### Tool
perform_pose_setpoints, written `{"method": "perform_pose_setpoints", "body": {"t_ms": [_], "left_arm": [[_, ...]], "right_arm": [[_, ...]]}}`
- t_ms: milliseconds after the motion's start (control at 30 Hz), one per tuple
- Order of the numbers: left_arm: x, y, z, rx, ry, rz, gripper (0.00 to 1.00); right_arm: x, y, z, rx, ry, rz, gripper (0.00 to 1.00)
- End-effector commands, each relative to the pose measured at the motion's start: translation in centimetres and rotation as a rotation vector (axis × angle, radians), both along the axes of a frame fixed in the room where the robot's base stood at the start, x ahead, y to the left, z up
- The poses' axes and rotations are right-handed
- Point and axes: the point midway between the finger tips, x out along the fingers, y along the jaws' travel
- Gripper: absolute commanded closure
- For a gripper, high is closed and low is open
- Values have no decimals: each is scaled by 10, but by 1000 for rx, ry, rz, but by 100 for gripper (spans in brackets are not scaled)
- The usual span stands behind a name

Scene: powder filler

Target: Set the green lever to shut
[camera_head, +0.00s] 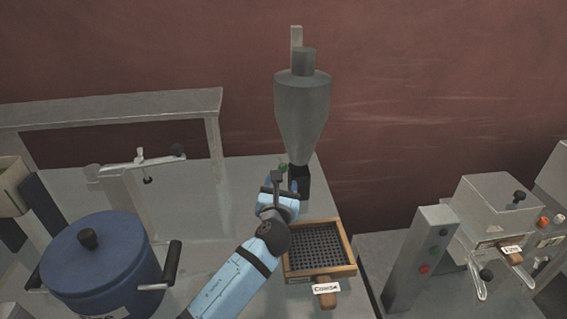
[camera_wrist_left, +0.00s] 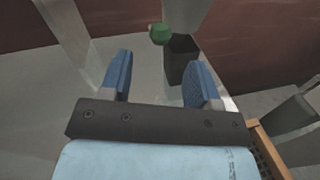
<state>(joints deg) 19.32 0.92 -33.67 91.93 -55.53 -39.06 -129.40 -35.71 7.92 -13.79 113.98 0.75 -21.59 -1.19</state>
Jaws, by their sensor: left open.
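The green lever's round knob (camera_head: 283,168) shows beside the lower end of the grey hopper (camera_head: 302,105), just above a dark block. In the left wrist view the green knob (camera_wrist_left: 160,35) is ahead of the fingers, between their lines and apart from them. The lever's arm cannot be made out. My left gripper (camera_head: 290,185) is at the foot of the hopper, close to the knob. In the wrist view the left gripper (camera_wrist_left: 158,82) has its two blue fingers wide apart with nothing between them. My right gripper is not in view.
A wooden-framed grid tray (camera_head: 351,240) lies right of my left arm. A blue lidded pot (camera_head: 60,260) stands at left, with a grey frame (camera_head: 110,110) behind. A grey machine (camera_head: 490,215) stands at far right. A dark block (camera_wrist_left: 182,60) is behind the right finger.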

Motion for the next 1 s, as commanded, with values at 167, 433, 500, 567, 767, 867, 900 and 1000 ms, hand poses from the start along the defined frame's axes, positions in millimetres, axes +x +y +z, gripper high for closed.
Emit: {"method": "perform_pose_setpoints", "body": {"t_ms": [167,433,500,567,767,867,900,1000], "left_arm": [[40,-1,1,-1,0,0,44],[83,0,0,-1,1,1,44],[88,0,0,-1,0,0,44],[92,0,0,-1,0,-1,44],[94,0,0,-2,0,-1,44],[94,0,0,-2,0,-1,44],[94,0,0,-2,0,-1,48],[94,0,0,-2,0,-1,71]], "right_arm": [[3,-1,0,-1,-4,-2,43],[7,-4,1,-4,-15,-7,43],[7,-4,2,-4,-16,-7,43],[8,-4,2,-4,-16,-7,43],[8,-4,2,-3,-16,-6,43],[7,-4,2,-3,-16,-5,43],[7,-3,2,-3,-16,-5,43],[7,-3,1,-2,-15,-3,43]]}}
